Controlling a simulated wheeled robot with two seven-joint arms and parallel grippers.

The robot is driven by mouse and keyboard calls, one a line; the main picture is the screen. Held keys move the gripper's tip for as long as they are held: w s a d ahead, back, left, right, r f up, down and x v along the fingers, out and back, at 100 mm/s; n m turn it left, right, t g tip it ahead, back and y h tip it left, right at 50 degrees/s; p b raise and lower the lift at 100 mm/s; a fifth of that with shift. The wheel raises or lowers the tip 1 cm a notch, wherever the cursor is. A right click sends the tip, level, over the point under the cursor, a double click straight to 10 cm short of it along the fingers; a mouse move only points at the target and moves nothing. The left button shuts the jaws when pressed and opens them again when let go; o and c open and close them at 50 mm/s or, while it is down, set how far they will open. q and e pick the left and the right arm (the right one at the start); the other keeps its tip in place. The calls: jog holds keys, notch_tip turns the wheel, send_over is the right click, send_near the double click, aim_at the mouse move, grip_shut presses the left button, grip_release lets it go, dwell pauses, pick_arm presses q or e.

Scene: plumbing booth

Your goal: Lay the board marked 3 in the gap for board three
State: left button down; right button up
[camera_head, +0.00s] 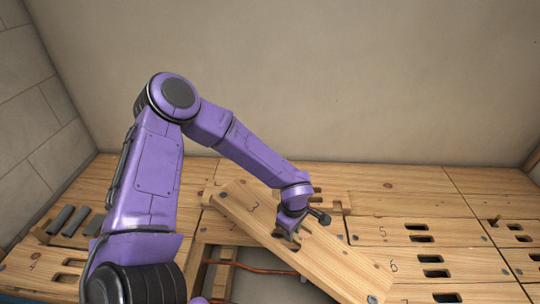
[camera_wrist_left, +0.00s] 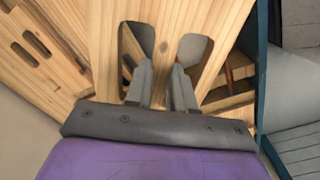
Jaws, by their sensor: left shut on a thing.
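The board marked 3 (camera_head: 330,258) is a long pale wooden plank. It lies diagonally in the head view, tilted across the opening and the neighbouring boards. My left gripper (camera_head: 290,232) is shut on it at its hand slots. In the left wrist view my left gripper's fingers (camera_wrist_left: 164,80) reach into the two slots and pinch the wood (camera_wrist_left: 166,35) between them. The gap (camera_head: 222,272) in the floor shows below and left of the board, with framing and a copper pipe (camera_head: 262,268) inside. The board covers part of the gap. My right gripper is not in view.
Boards marked 5 (camera_head: 455,232) and 6 (camera_head: 460,260) lie flat at the right, with slots. Another slotted board (camera_head: 40,262) lies at the left, near several grey bars (camera_head: 75,218). A wall (camera_head: 350,90) rises behind the floor.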

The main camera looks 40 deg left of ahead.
pick_arm(q)
jog(key=s+a+f+n+b, duration=0.2)
jog(key=f+n+b, duration=0.1)
jog(key=f, duration=0.5)
jog(key=s+a+f+n+b, duration=0.1)
jog(key=a+f+n+b, duration=0.2)
jog(key=f, duration=0.5)
jog(key=shift+s+a+n+b, duration=0.2)
jog(key=shift+s+n+b, duration=0.15)
jog(key=shift+n+b, duration=0.35)
jog(key=shift+f+p, duration=0.1)
jog(key=shift+p, duration=0.2)
jog(key=shift+f, duration=0.1)
jog(key=shift+f+b, duration=0.95)
jog(key=shift+f, duration=0.55)
